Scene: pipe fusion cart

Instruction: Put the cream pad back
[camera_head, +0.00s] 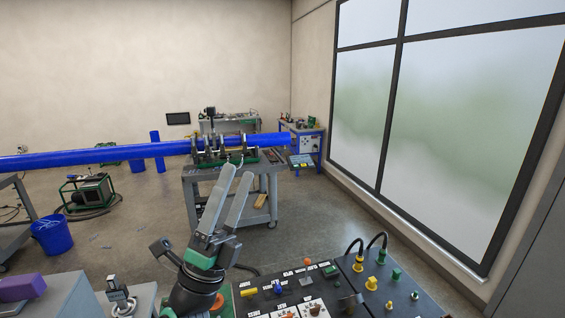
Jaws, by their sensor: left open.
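My left gripper (237,176) rises from the bottom centre, with its two long grey fingers pointing up and away. The fingers are parted and nothing shows between them. The gripper stands in front of the pipe fusion cart (275,184) in the picture and near the left edge of the control panel (330,290). I cannot make out a cream pad for certain. A small tan piece (262,201) shows low on the fusion cart, too small to identify. My right gripper is not in view.
A long blue pipe (95,156) runs across to the fusion cart. The control panel has knobs, plugs and cables at the bottom right. A purple block (22,287) sits on a grey cabinet at the bottom left. A blue bucket (53,234) stands on the floor.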

